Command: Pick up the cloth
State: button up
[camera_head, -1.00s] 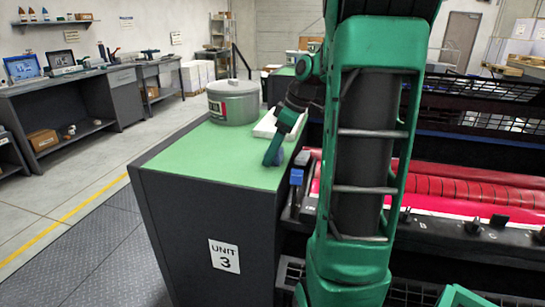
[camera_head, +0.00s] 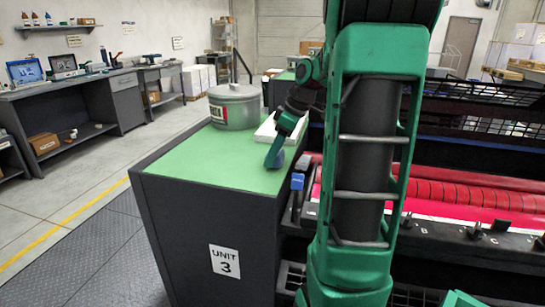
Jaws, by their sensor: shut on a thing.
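My gripper (camera_head: 275,160) reaches down from the right over the far right part of the green cabinet top (camera_head: 195,165). A small blue-grey bundle (camera_head: 281,160), which looks like the cloth, shows at its fingertips. The jaws are shut on it. Most of the bundle is hidden by the fingers, and I cannot tell clearly whether it still touches the green top. A white flat tray or block (camera_head: 266,128) lies just behind my gripper, partly hidden by it.
A grey lidded can (camera_head: 233,107) stands at the back of the green top. The left and front of the green top are clear. My arm hides the middle.

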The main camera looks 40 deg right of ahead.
jog(key=r, duration=0.2)
jog(key=a+r, duration=0.1)
jog(key=r, duration=0.1)
jog(key=shift+s, duration=0.1)
jog(key=s+a+r, duration=0.3)
jog(key=a+r, duration=0.3)
jog(key=a, duration=0.4)
jog(key=shift+o, duration=0.4)
jog(key=shift+s+a+r, duration=0.1)
jog(key=shift+s, duration=0.1)
